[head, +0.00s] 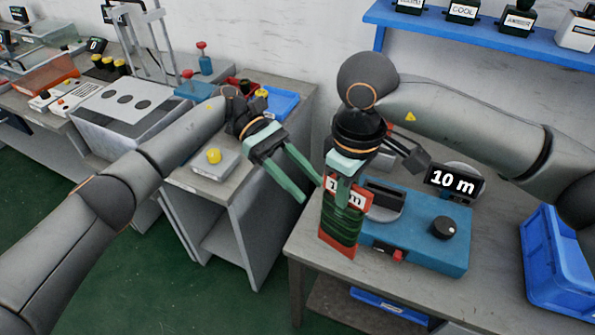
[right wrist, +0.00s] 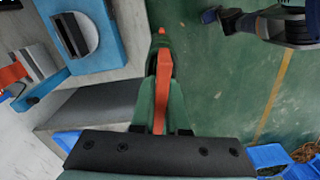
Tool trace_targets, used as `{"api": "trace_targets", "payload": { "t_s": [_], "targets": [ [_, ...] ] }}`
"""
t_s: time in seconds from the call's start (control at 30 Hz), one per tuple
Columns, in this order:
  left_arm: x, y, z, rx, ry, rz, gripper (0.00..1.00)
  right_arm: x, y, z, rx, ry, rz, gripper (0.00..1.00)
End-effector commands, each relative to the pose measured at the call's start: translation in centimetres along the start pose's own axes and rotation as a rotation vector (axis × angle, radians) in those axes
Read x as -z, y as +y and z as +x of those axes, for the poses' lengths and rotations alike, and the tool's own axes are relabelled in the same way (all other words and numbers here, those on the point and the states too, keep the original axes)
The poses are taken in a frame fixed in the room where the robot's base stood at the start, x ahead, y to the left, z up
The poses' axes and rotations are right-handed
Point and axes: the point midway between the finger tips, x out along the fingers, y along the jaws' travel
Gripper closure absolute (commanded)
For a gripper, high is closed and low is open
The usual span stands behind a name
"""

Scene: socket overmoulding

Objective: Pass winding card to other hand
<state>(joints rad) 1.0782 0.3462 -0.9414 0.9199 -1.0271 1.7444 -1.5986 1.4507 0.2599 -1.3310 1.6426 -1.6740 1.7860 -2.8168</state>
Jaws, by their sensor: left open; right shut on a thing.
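The winding card (head: 338,236) is a red-orange card with dark green cord wound around it and a white label near its top. My right gripper (head: 344,188) is shut on its upper part and holds it hanging upright by the front left of the blue winding machine. In the right wrist view the card (right wrist: 163,82) shows edge-on as an orange strip between the green fingers. My left gripper (head: 310,191) is open and empty, its fingers pointing at the card from the left, close to its upper edge. Whether they touch it cannot be told.
The blue machine (head: 430,245) has a black knob, a red switch and a "10 m" display (head: 453,184). A blue crate (head: 555,265) stands at the right. A side bench (head: 205,187) with a yellow button box (head: 214,157) lies behind my left arm. Green floor shows between the benches.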

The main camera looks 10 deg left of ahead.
Motion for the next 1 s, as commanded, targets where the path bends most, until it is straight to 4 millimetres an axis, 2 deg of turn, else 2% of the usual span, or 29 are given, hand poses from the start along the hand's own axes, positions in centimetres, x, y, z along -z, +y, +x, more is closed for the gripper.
{"api": "trace_targets", "payload": {
  "t_s": [0.3,0.5,0.7,1.0],
  "targets": [
    [-0.1,-0.1,6.2,0.002,-0.006,0.001,0.53,0.0,0.0,-0.1,0.0,0.001,0.0,1.0],
    [-0.1,0.0,9.1,0.0,-0.004,0.0,0.53,0.0,0.0,-0.1,0.0,0.001,0.0,1.0],
    [-0.1,0.0,10.3,-0.001,-0.005,-0.001,0.53,0.0,0.0,-0.1,0.0,0.001,0.0,1.0],
    [-0.1,0.0,10.4,-0.002,-0.005,-0.001,0.55,0.0,0.0,-0.1,0.0,0.002,0.0,1.0]
  ]
}}
